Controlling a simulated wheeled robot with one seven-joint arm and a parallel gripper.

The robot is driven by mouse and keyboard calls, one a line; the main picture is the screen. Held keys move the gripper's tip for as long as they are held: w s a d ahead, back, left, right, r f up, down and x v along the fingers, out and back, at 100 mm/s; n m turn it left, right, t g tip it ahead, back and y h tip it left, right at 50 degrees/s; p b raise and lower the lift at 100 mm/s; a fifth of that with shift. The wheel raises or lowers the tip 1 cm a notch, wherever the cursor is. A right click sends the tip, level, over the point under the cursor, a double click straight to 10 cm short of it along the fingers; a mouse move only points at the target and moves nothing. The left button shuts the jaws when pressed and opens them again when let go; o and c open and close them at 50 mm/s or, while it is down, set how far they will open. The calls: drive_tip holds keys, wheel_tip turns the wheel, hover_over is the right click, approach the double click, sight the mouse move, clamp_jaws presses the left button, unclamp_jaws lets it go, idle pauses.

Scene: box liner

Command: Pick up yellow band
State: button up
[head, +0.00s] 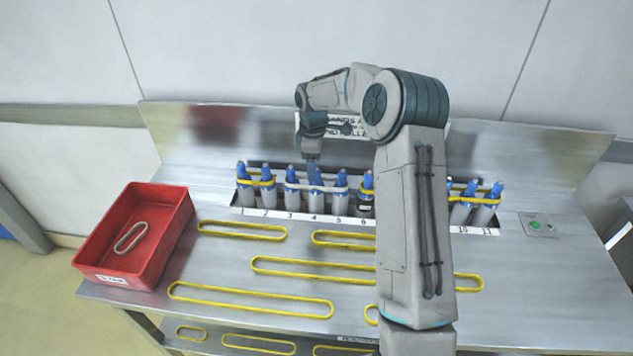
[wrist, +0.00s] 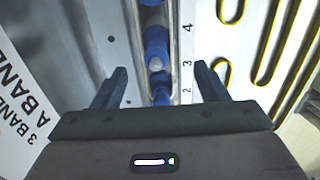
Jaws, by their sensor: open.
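Several yellow bands lie flat on the metal table, among them a long one at the front (head: 250,301), one at the middle (head: 312,270) and a shorter one (head: 242,231). Another yellow band (head: 262,184) is around the blue-topped bottles at 1 and 2. A further yellow band (head: 484,190) shows at the bottles near 10 and 11. In the wrist view, yellow bands (wrist: 272,45) lie to the right. My gripper (head: 312,165) is open above the bottle row near 3 and 4. In the wrist view its fingers (wrist: 160,72) are apart, on either side of the row, with nothing held.
A red bin (head: 165,250) with a pale band (head: 130,237) inside stands at the left. A pale band (head: 317,188) is around bottles near 3 to 5. The metal back panel (head: 200,150) rises behind. My arm hides the row's right part.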

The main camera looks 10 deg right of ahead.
drive_tip(key=shift+w+d+f+p, duration=0.15)
drive_tip(key=shift+f+p, duration=0.35)
drive_tip(key=shift+f, duration=0.9)
drive_tip(key=shift+s+d+f+p, duration=0.1)
drive_tip(key=shift+f+p, duration=0.35)
drive_tip(key=shift+f, duration=0.95)
drive_tip(key=shift+c, duration=0.4)
drive_tip(key=c, duration=1)
